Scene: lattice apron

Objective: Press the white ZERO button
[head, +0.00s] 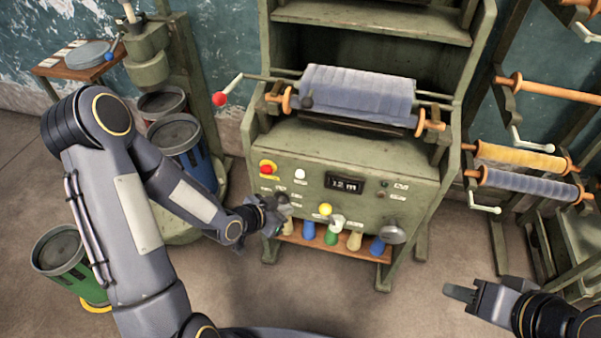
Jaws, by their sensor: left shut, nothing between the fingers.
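The white button (300,174) sits on the green machine's front panel (345,205), left of the dark display (344,185) and right of the red button (267,168). It is in plain view and nothing covers it. My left gripper (280,204) is shut and empty, at the panel's lower left, below and slightly left of the white button. I cannot tell whether it touches the panel. My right gripper (462,292) is at the lower right, well away from the machine; its fingers are seen too edge-on to tell their opening.
A blue cloth roll (357,93) lies above. A roll rack (520,170) stands right; bins (180,140) stand left.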

